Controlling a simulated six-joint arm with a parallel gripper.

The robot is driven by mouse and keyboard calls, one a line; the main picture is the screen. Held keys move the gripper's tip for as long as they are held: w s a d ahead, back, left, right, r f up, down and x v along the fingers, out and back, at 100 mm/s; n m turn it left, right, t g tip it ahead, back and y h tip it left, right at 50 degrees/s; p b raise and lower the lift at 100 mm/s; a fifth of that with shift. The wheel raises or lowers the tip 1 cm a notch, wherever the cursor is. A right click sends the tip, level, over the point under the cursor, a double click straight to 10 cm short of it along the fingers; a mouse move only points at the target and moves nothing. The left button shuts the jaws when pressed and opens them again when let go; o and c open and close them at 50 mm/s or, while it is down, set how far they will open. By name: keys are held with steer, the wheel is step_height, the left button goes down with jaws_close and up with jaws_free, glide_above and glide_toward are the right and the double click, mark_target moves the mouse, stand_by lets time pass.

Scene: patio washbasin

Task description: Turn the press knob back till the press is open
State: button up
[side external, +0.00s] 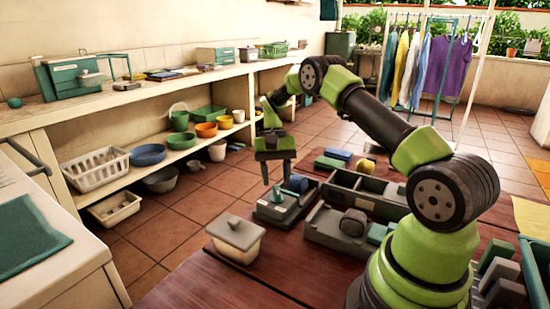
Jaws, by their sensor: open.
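The press appears to be the low grey and teal device (268,211) on the dark red table, below my gripper. A small upright teal knob (277,194) stands on it. My gripper (276,180) points down over the device with its fingers apart, one on each side above the knob. I cannot tell whether a finger touches the knob. How far the press is open is too small to tell.
A lidded cream box (237,240) stands front left of the device. A grey compartment tray (325,232) is close on the right. A shelf counter (150,90) runs along the wall.

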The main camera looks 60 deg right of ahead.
steer(key=v, duration=0.7)
steer(key=shift+r, duration=0.2)
